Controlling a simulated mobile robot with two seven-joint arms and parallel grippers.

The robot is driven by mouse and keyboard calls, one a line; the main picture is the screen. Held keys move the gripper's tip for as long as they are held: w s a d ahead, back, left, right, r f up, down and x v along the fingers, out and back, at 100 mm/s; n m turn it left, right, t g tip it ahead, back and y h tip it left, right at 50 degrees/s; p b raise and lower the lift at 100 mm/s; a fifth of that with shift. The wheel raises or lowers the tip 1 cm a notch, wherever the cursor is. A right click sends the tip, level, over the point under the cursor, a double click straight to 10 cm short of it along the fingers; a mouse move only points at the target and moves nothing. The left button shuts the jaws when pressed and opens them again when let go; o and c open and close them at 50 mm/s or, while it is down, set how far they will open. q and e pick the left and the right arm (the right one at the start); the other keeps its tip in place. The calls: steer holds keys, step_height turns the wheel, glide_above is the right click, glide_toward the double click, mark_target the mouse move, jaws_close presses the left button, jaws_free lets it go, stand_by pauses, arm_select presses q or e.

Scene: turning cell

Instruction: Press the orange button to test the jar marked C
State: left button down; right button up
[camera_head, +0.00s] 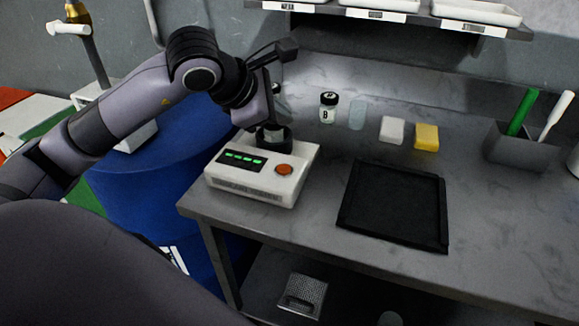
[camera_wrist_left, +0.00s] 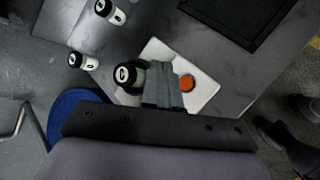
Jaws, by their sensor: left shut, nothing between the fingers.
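The white tester (camera_head: 262,188) stands at the left end of the grey bench, with a lit green display (camera_head: 241,160) and an orange button (camera_head: 285,169) on top. In the left wrist view the button (camera_wrist_left: 187,83) is just right of my fingers. The jar marked C (camera_wrist_left: 129,75), dark-lidded, stands on the tester left of my fingers. In the head view, my gripper partly hides the jar (camera_head: 273,139). My left gripper (camera_wrist_left: 168,70) is shut and empty, above the tester between jar and button. It is not on the button. My right gripper is out of view.
A jar marked B (camera_head: 328,106) stands behind the tester; another jar (camera_wrist_left: 84,61) stands near it. A black tray (camera_head: 395,205), a white block (camera_head: 392,130), a yellow block (camera_head: 427,137) and a grey holder (camera_head: 520,151) are to the right. A shelf overhangs the back.

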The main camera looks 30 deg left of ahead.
mark_target(281, 171)
arm_select(q)
steer(key=shift+f, duration=0.1)
step_height(281, 171, down, 8)
steer(key=b, duration=0.6)
steer(key=shift+f, duration=0.3)
stand_by(1.5)
steer(key=shift+b, duration=0.3)
steer(key=shift+f+b, duration=0.45)
steer(key=shift+b, duration=0.15)
